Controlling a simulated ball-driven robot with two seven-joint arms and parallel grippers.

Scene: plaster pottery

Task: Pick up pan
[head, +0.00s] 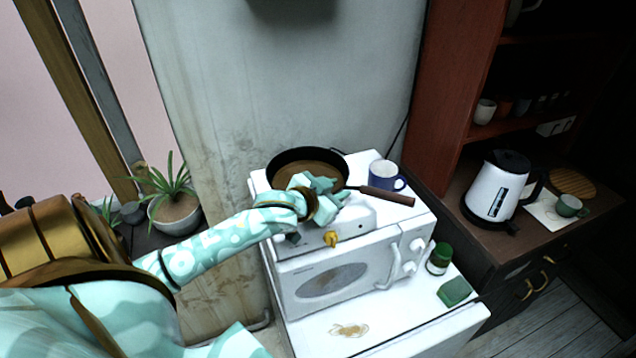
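The dark round pan (289,158) with a brown inside rests on top of the white microwave (338,262). Its brown handle (388,196) points right, past the blue mug. My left gripper (337,190) is over the near right rim of the pan, by the inner end of the handle. Its two fingers look apart, with nothing lifted between them. Whether they touch the pan or handle I cannot tell. The gripper hides part of the near rim. My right gripper is not in view.
A blue mug (386,174) stands right behind the handle. A green-lidded jar (439,258) and a green sponge (454,291) are at the lower right. A white kettle (493,188) stands on the right cabinet, a potted plant (174,212) at left. A wall rises behind the pan.

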